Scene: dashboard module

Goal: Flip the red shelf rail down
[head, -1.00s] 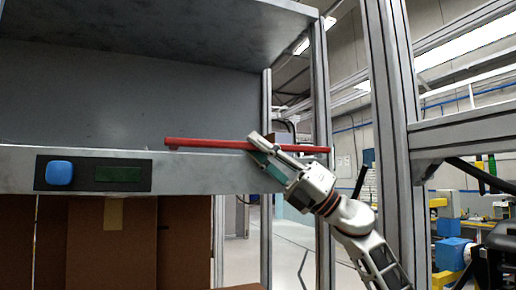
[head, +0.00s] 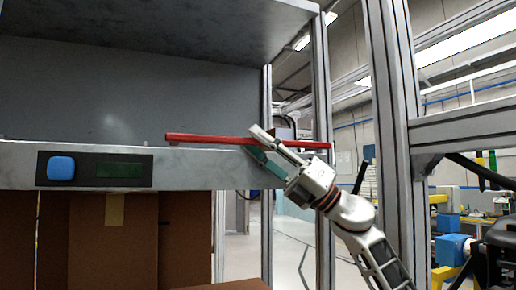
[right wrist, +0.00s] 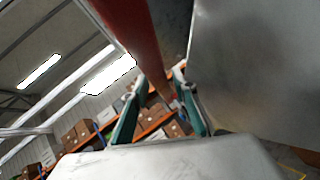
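The red shelf rail (head: 210,139) runs nearly level along the top of the shelf's front edge, its right part reaching past the shelf's end. My right gripper (head: 254,140) is at the rail, right of its middle. Its fingers are spread, with a gap between them. In the right wrist view the rail (right wrist: 138,42) comes down from the top towards the space between the fingertips (right wrist: 160,80). I cannot tell whether a finger touches it. My left gripper is not in view.
The grey shelf front (head: 210,168) carries a panel with a blue button (head: 61,168) and a dark green display (head: 120,171). Cardboard (head: 130,240) stands below. Metal frame posts (head: 393,120) rise close to my right arm.

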